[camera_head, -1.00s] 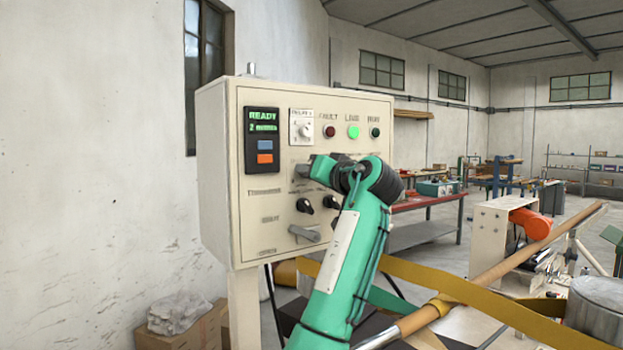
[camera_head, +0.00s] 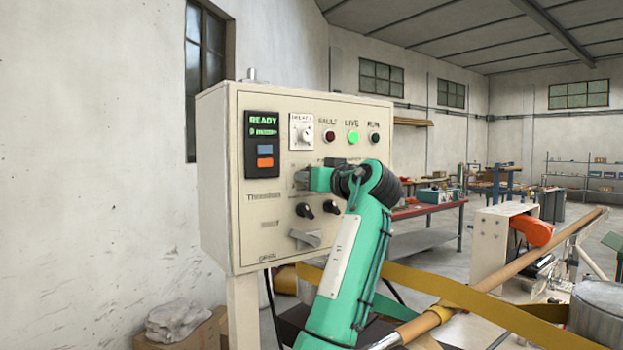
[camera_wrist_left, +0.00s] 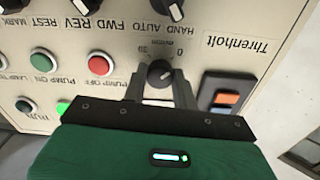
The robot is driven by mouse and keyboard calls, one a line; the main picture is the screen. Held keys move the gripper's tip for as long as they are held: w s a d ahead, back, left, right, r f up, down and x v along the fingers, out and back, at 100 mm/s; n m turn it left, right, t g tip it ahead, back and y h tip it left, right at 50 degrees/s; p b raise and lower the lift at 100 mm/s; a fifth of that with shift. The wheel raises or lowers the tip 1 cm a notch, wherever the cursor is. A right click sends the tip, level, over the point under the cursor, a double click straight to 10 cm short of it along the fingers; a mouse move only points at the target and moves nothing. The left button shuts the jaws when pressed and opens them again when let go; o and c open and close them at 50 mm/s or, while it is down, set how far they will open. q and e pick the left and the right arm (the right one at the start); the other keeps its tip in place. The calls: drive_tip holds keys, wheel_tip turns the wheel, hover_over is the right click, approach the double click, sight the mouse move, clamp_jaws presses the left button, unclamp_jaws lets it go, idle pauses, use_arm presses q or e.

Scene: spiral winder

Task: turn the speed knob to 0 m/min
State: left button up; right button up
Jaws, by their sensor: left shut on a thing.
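The speed knob (camera_wrist_left: 161,73) is a small dark round knob on the cream control panel (camera_head: 242,220), with a scale marked 0 at one side. It shows in the left wrist view, where the panel is upside down. My left gripper (camera_wrist_left: 160,84) has its two grey fingers on either side of the knob and is shut on it. In the head view my left gripper (camera_head: 305,180) is at the middle of the panel and hides the knob. The knob's exact pointer direction is too small to read. My right gripper is not in view.
The display (camera_head: 262,125) reads READY; its second line is unclear. A white dial (camera_head: 303,131) and indicator lamps sit above the gripper, the green one (camera_head: 353,137) lit. Two black selector knobs (camera_head: 306,210) and a grey lever (camera_head: 304,239) are close below. A winder roller (camera_head: 520,257) stands right.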

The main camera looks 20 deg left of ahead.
use_arm(q)
drive_tip(key=o, duration=1)
drive_tip(key=shift+c, duration=0.2)
drive_tip(key=b+v, duration=0.3)
drive_tip(key=v, duration=1)
drive_tip(key=shift+s+d+b, duration=0.25)
drive_tip(key=shift+d+b, duration=0.05)
drive_tip(key=shift+b, duration=0.1)
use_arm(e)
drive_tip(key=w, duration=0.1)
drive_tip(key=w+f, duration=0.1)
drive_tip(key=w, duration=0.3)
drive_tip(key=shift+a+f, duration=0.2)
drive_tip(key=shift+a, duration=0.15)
